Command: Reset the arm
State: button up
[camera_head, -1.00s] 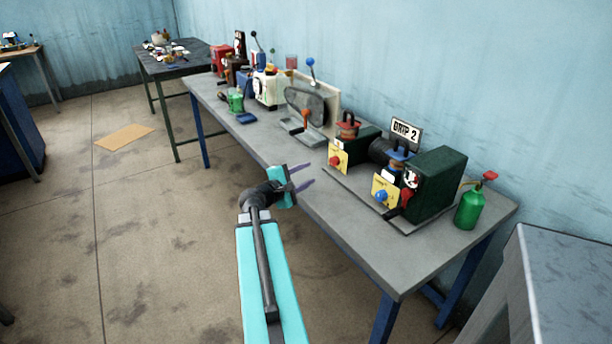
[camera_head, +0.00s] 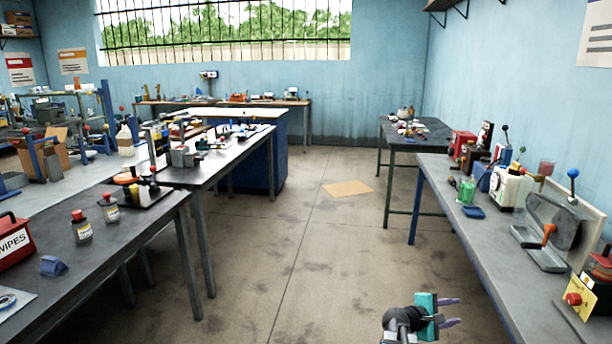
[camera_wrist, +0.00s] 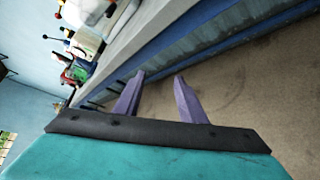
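My gripper (camera_head: 449,312) is at the bottom right of the head view, in front of the right-hand workbench (camera_head: 462,235) and over the floor side of its edge. Its two purple fingers stand apart with nothing between them. In the wrist view the fingers (camera_wrist: 158,92) are also spread and empty, with the bench edge and bare floor beyond them. Most of my arm is below the frame in the head view.
The right bench holds a green can (camera_head: 466,192), a white machine (camera_head: 510,187) and a grey guarded machine (camera_head: 552,220). A left bench carries small bottles (camera_head: 81,226) and a red wipes box (camera_head: 14,241). The floor between is clear except for a flat cardboard sheet (camera_head: 347,188).

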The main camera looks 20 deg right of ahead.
jog(key=w+a+f+n+y, duration=0.15)
jog(key=a+f+y, duration=0.45)
jog(key=a+f, duration=2.05)
jog(key=s+a+f+m+g+y, duration=0.2)
jog(key=s+a, duration=0.4)
jog(key=a, duration=0.3)
jog(key=s+a+f+m+g+y, duration=0.2)
jog(key=s+a+f, duration=0.4)
jog(key=a, duration=0.3)
jog(key=s+a+f+m+g+y, duration=0.2)
jog(key=s+a+f+m+y, duration=0.1)
jog(key=s+a, duration=0.5)
jog(key=shift+a+f+m+y, duration=0.4)
jog(key=shift+a+m+y, duration=0.15)
jog(key=shift+a+y, duration=0.4)
jog(key=shift+a, duration=0.1)
jog(key=shift+c, duration=0.7)
